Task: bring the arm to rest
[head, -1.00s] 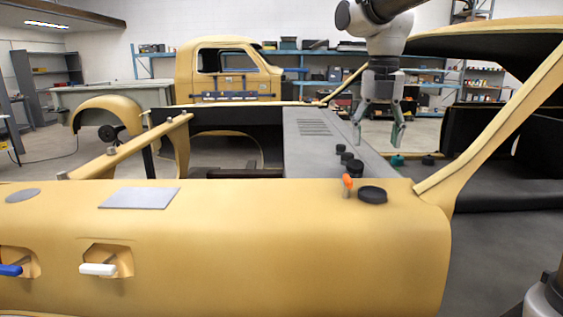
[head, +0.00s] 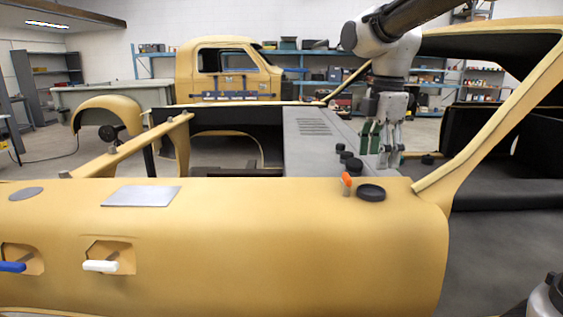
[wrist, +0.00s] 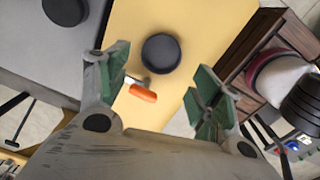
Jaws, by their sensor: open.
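My gripper (head: 381,157) hangs pointing down over the grey panel (head: 307,150) of the yellow shell, right of the black knobs. Its green-padded fingers are apart, with nothing held between them. In the wrist view, my gripper (wrist: 158,90) shows its two fingers spread wide. An orange-tipped lever (wrist: 143,93) and a round black cap (wrist: 161,53) appear beyond and between them, on the yellow surface. In the head view, the orange lever (head: 346,179) and black cap (head: 371,193) stand on the near yellow ledge, in front of my gripper.
Several black knobs (head: 350,165) stand close to the gripper's left. A slanted yellow pillar (head: 492,120) rises to its right. A blue handle (head: 11,267) and a white handle (head: 100,266) sit on the near side. A brown drawer unit (wrist: 268,55) shows in the wrist view.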

